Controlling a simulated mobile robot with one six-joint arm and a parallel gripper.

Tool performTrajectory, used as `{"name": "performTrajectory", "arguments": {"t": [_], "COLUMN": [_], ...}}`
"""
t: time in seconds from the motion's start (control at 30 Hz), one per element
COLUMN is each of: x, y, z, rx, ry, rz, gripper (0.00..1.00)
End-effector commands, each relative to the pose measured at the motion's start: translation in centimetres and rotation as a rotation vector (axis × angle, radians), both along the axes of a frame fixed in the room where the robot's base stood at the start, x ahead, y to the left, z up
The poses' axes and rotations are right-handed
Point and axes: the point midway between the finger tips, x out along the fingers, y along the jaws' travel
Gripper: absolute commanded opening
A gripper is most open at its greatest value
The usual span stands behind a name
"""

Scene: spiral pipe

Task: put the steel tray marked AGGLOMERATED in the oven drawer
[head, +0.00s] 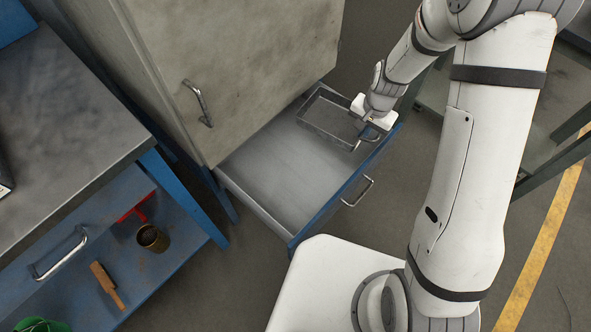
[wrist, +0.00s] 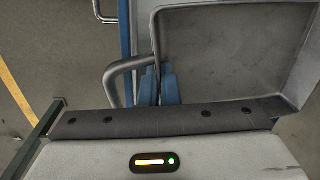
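The grey steel tray (head: 330,118) is over or in the far right part of the oven drawer; I cannot tell whether it touches the drawer floor. It looks roughly level, and no marking is legible. My gripper (head: 369,123) is at the tray's handle side; in the wrist view its two blue fingers (wrist: 160,85) are close together on the tray's bent handle (wrist: 122,70), with the tray (wrist: 230,55) to the right. The oven drawer (head: 256,209) is pulled out, with a bare grey floor and a blue front (head: 343,190).
The oven body (head: 245,60) with its door handle (head: 198,103) rises behind the drawer. A workbench (head: 70,130) stands left; its open lower drawer holds a brush (head: 107,284) and a cup (head: 152,238). A green-grey table frame (head: 545,165) stands right. The drawer's left part is clear.

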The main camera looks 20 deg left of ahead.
Motion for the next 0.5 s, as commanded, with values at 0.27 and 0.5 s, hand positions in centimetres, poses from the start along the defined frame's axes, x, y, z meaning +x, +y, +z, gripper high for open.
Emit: {"name": "performTrajectory", "arguments": {"t": [0.27,0.5], "x": [-2.9,-4.6], "y": [6.1,9.1], "z": [-8.3,-11.3], "rx": [0.005,0.012], "ry": [-0.003,-0.005], "rz": [-0.085,-0.138], "gripper": [0.00,0.00]}}
